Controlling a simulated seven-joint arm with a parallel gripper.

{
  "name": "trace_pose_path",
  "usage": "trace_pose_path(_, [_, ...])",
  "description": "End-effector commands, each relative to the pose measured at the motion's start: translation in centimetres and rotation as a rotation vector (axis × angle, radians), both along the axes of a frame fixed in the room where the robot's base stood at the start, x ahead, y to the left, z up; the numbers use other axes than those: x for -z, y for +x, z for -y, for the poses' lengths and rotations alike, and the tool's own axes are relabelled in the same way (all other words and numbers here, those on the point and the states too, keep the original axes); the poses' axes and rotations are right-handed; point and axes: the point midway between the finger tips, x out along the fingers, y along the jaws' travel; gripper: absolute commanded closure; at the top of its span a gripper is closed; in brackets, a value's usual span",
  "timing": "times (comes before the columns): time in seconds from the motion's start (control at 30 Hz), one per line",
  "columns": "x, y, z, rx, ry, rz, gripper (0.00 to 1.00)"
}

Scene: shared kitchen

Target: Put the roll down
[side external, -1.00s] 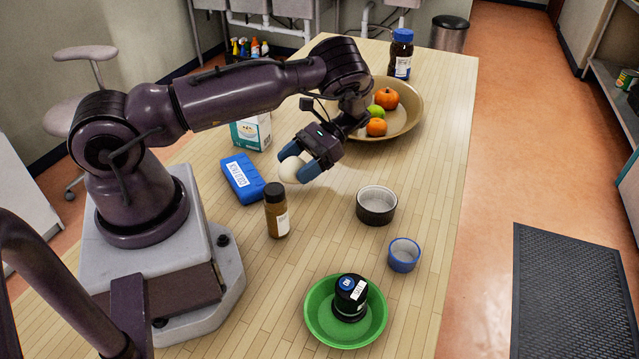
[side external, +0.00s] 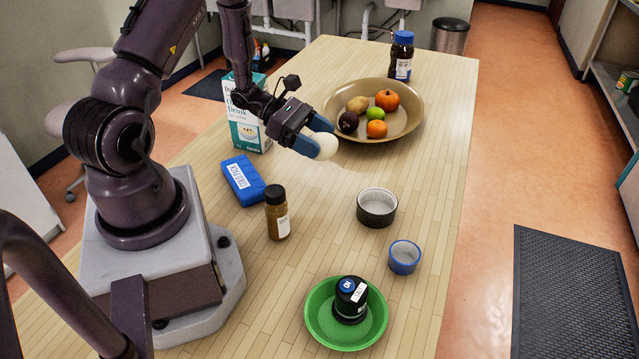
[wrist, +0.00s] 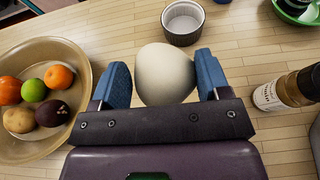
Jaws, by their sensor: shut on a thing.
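The roll is a pale, cream, rounded thing (side external: 325,146) between the blue fingers of my gripper (side external: 316,143). My gripper is shut on it and holds it above the table, left of and nearer than the large tan bowl. In the wrist view the roll (wrist: 165,75) sits between the two blue fingertips, with a finger against each side. The wooden table (side external: 330,215) lies below it; the height of the gap is hard to judge.
The tan bowl (side external: 415,118) holds fruit and vegetables.

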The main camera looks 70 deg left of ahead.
Motion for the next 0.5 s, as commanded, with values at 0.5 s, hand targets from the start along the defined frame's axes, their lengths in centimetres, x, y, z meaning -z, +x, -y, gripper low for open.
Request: trace_pose_path(0.5, [7.2, 0.0, -0.1, -0.013, -0.001, -0.002, 0.54])
